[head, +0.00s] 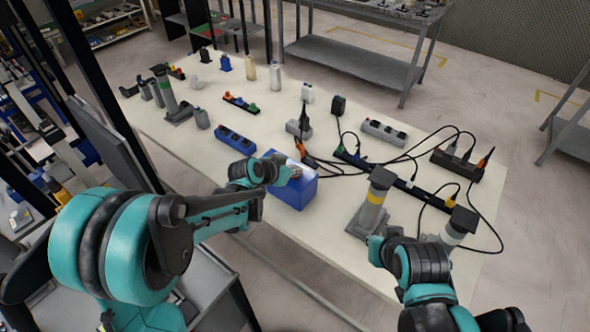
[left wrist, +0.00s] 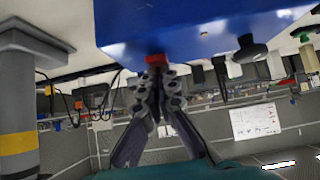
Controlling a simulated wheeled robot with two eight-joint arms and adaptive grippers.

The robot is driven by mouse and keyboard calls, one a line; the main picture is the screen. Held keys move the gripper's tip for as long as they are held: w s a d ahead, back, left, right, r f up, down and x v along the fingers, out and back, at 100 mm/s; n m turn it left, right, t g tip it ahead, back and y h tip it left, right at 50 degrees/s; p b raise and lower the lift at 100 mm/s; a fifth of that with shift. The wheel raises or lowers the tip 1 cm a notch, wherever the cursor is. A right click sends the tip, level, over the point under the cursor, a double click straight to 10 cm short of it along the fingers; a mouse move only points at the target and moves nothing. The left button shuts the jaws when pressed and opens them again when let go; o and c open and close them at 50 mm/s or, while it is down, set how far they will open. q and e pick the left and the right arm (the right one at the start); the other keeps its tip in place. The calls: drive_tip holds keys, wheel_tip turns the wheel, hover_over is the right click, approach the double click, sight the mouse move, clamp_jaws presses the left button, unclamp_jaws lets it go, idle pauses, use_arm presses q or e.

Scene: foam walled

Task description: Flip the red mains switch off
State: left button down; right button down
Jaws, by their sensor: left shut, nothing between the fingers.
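A blue box (head: 293,192) stands near the front edge of the pale table in the head view. It fills the top of the left wrist view (left wrist: 215,35). A small red switch (left wrist: 156,59) shows at the box's edge in the left wrist view. My left gripper (left wrist: 158,72) is shut and empty, its fingertips right at the red switch; I cannot tell whether they touch it. In the head view the left gripper (head: 292,172) is small against the box and hides the switch. My right arm shows at lower right, but I cannot make out its fingers.
A blue socket block (head: 235,140) and several small items lie farther left and back.

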use_arm(q)
drive_tip(key=shift+w+d+r, duration=0.25)
drive_tip(key=shift+w+d, duration=0.1)
drive_tip(key=shift+w, duration=0.3)
drive_tip(key=shift+r+p, duration=0.3)
drive_tip(key=shift+p, duration=0.05)
drive_tip(key=r+p, duration=0.1)
drive_tip(key=r, duration=0.1)
drive_tip(key=r+p, duration=0.2)
drive_tip(key=shift+w+d+r, duration=0.2)
drive_tip(key=shift+r, duration=0.1)
drive_tip(key=r+p+v, duration=0.1)
drive_tip(key=p+v, duration=0.1)
drive_tip(key=v, duration=0.6)
drive_tip(key=shift+r+p, duration=0.3)
drive_tip(key=shift+p, duration=0.05)
drive_tip(key=shift+w, duration=0.1)
